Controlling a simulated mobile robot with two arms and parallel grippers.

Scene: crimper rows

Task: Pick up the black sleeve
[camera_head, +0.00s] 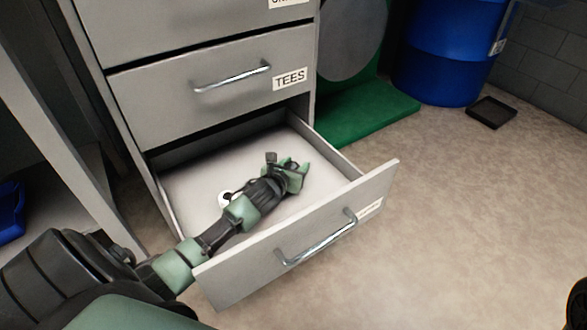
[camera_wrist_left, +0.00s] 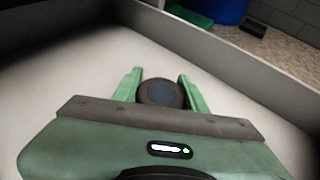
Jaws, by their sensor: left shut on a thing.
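The black sleeve (camera_wrist_left: 160,93) shows in the left wrist view as a short dark round piece, its end facing the camera. My left gripper (camera_wrist_left: 160,86) is shut on it, with one green finger on each side. In the head view my left gripper (camera_head: 300,172) is inside the open drawer (camera_head: 200,190), over its pale floor. The sleeve is hidden behind the gripper there. I cannot tell whether the sleeve touches the drawer floor. My right gripper is not in view.
A closed drawer labelled TEES (camera_head: 215,85) is above. A blue barrel (camera_head: 450,50) and black tray (camera_head: 492,112) stand at right.

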